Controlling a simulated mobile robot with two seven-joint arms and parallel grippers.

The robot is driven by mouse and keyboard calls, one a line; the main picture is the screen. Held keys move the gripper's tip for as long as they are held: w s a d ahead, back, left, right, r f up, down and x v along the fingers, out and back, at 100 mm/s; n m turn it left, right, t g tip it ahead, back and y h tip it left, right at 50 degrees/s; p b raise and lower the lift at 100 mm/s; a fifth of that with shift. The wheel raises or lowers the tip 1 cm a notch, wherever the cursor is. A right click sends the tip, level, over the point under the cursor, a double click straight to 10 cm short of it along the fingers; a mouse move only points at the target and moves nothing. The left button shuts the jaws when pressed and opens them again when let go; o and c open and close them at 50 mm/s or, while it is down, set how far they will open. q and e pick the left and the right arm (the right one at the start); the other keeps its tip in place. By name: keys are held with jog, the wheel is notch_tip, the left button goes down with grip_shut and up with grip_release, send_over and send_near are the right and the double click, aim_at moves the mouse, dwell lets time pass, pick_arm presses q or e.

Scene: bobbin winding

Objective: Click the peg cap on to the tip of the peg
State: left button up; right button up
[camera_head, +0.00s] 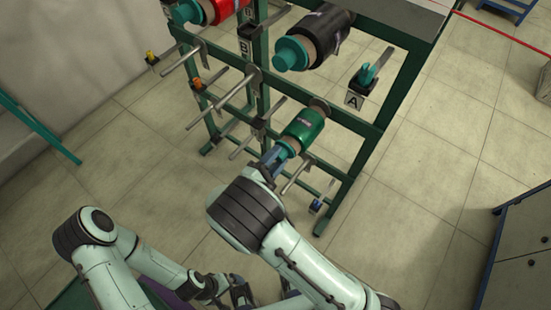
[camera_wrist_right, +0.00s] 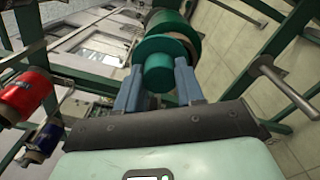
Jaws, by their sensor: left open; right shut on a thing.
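The teal peg cap (camera_wrist_right: 158,72) is between the blue-grey fingers of my right gripper (camera_wrist_right: 158,88), which is shut on it. In the head view the cap (camera_head: 291,147) is at the front end of the green bobbin (camera_head: 303,126), and my right gripper (camera_head: 273,160) reaches it from below left. The peg runs through that bobbin; its tip is hidden behind the cap, so I cannot tell whether the cap is seated. My left gripper (camera_head: 240,293) is open and empty, low in the head view, well away from the rack.
The green rack (camera_head: 365,165) has several bare metal pegs (camera_head: 238,88). A black bobbin (camera_head: 318,38) and a red bobbin (camera_head: 225,10) sit higher up, with teal caps. A label A (camera_head: 354,100) hangs on the right.

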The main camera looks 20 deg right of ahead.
jog(key=o, duration=1.2)
jog(key=shift+o, duration=0.2)
jog(key=shift+a, duration=0.1)
jog(key=b+v, duration=0.1)
jog(key=v, duration=1.2)
jog(key=shift+s+b, duration=0.15)
jog(key=shift+b, duration=0.15)
jog(key=shift+a, duration=0.1)
